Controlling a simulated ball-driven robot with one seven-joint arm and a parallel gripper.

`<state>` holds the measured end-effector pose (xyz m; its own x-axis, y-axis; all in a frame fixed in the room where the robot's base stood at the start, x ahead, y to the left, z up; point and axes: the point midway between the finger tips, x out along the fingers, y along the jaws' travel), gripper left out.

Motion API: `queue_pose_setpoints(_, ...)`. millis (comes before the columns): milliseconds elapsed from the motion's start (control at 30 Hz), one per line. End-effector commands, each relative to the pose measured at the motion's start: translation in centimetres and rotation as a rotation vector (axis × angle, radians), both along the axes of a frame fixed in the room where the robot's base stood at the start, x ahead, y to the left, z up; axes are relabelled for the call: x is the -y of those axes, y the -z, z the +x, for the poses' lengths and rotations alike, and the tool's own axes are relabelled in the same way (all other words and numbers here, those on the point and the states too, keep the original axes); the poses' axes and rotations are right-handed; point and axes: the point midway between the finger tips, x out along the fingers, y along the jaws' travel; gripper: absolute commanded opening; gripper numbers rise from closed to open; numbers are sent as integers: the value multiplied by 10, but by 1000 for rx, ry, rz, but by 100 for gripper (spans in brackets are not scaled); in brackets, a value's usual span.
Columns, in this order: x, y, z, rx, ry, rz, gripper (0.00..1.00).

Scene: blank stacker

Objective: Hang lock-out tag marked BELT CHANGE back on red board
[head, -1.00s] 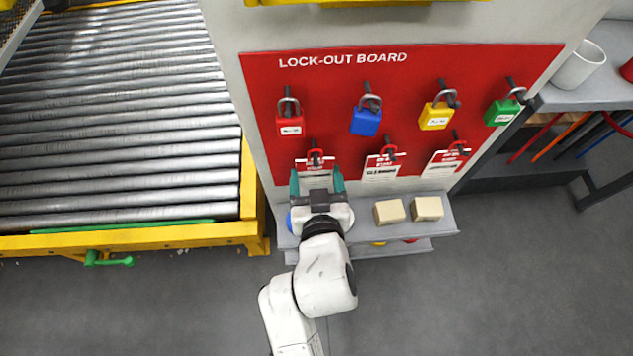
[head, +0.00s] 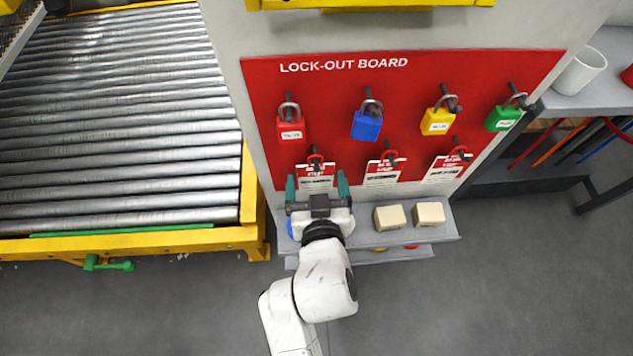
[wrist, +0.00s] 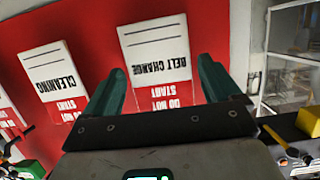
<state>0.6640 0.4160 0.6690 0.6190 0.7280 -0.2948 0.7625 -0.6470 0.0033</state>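The BELT CHANGE tag (head: 316,171) hangs at the leftmost lower peg of the red lock-out board (head: 222,0) THINGS: The white and red BELT CHANGE tag (wrist: 155,62) shows upside down in the wrist view, between and beyond my fingers. In the head view, the tag (head: 316,172) hangs by its red loop at the leftmost lower peg of the red board (head: 420,95). My gripper (head: 317,184) is open and empty just below and in front of the tag, with a teal finger to each side. The fingers also show apart in the wrist view (wrist: 165,85). The tag's lower end is partly hidden in the head view.
Two more tags (head: 384,172) hang to the right, and several padlocks (head: 367,126) hang above. A grey shelf (head: 445,228) below the board holds two tan blocks (head: 429,214). A yellow-framed roller conveyor (head: 120,150) stands at left. The floor at lower right is clear.

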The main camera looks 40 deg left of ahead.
Motion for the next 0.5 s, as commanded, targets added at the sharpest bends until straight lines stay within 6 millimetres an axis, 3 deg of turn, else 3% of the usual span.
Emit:
queue_pose_setpoints(100, 0, 0, 0, 0, 0, 0, 100)
queue_pose_setpoints(333, 1, 0, -1, -1, 0, -1, 100)
queue_pose_setpoints(500, 13, -5, -11, -2, 0, -1, 100)
